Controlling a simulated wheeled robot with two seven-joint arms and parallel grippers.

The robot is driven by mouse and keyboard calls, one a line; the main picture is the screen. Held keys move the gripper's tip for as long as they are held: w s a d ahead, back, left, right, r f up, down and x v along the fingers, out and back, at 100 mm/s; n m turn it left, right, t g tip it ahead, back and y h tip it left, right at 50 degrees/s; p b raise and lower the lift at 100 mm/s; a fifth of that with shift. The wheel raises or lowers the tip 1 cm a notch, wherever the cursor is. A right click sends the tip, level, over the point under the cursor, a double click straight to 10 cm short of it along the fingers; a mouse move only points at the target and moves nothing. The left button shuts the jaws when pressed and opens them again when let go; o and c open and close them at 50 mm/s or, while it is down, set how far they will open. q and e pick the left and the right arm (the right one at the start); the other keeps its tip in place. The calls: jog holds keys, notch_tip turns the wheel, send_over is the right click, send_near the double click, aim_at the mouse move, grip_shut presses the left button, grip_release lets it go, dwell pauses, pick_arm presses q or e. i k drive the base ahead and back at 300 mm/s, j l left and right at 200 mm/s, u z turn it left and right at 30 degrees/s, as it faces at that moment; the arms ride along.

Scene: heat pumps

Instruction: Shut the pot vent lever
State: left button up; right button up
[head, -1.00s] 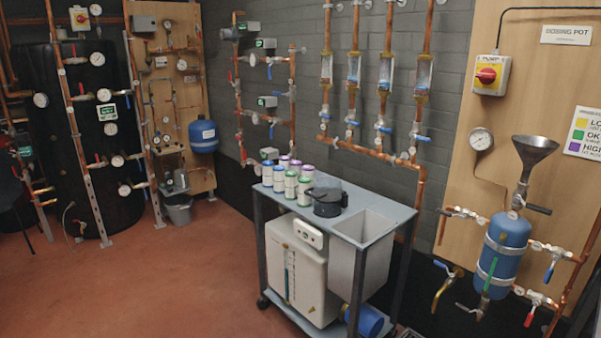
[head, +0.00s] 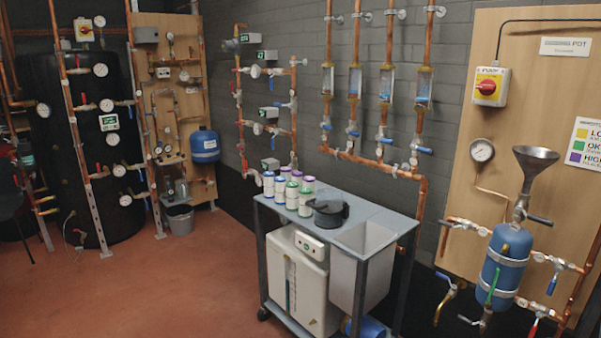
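The blue dosing pot (head: 511,263) hangs upright on the wooden board at the right, with a grey funnel (head: 533,160) above it. A dark lever (head: 539,220) sticks out to the right under the funnel. A small yellow piece (head: 505,249) and a green lever (head: 491,287) show on the pot's front. No readable label shows which lever is the vent. Neither gripper is in view.
A grey cart (head: 373,226) with several cans (head: 292,196), a black round vessel (head: 328,212) and a sink stands left of the pot. Copper pipes (head: 422,210) run along the wall behind it. The red floor (head: 150,285) is clear at the left.

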aim_at(464, 227)
jog(key=i+l, duration=0.2)
jog(key=i, duration=0.25)
jog(key=i+l, duration=0.2)
jog(key=i, duration=0.25)
jog(key=i+l, duration=0.2)
jog(key=i, duration=0.2)
jog(key=z, duration=2.05)
